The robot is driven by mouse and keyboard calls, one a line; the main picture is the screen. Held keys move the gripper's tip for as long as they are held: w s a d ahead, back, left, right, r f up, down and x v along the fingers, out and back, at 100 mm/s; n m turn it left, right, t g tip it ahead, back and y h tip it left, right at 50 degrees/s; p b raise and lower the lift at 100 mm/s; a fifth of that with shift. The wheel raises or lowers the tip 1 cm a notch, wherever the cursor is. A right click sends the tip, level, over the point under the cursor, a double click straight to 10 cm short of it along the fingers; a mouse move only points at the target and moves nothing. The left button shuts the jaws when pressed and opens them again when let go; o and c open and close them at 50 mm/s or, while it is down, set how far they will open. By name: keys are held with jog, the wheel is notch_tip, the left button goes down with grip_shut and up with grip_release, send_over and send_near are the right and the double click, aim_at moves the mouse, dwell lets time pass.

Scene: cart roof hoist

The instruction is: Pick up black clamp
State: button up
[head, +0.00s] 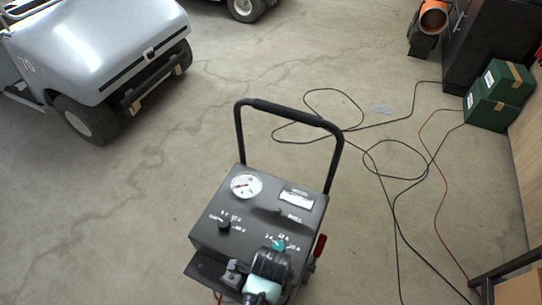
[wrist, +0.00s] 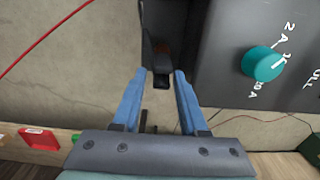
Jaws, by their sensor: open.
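My gripper (wrist: 161,74) is open in the wrist view, with its two blue fingers apart. A small dark piece, which looks like the black clamp (wrist: 162,80), shows in the gap between the fingertips, with a dull reddish part just above it. The fingers do not visibly close on it. It lies beside the edge of the dark control panel (wrist: 220,50).
The panel carries a teal knob (wrist: 264,64), close right of the fingers in the wrist view. The cart's tall black handle (head: 290,112) rises behind the panel. A red handle (head: 320,246) shows at its right side. Cables (head: 385,185) lie on the floor right; a grey vehicle (head: 95,45) stands left.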

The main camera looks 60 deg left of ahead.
jog(key=shift+w+a+f+b, duration=0.1)
jog(key=shift+f+b, duration=0.1)
jog(key=shift+f, duration=1.2)
jog(key=shift+a+f+b, duration=0.1)
jog(key=shift+f+b, duration=0.1)
jog(key=shift+f, duration=1.15)
grip_shut()
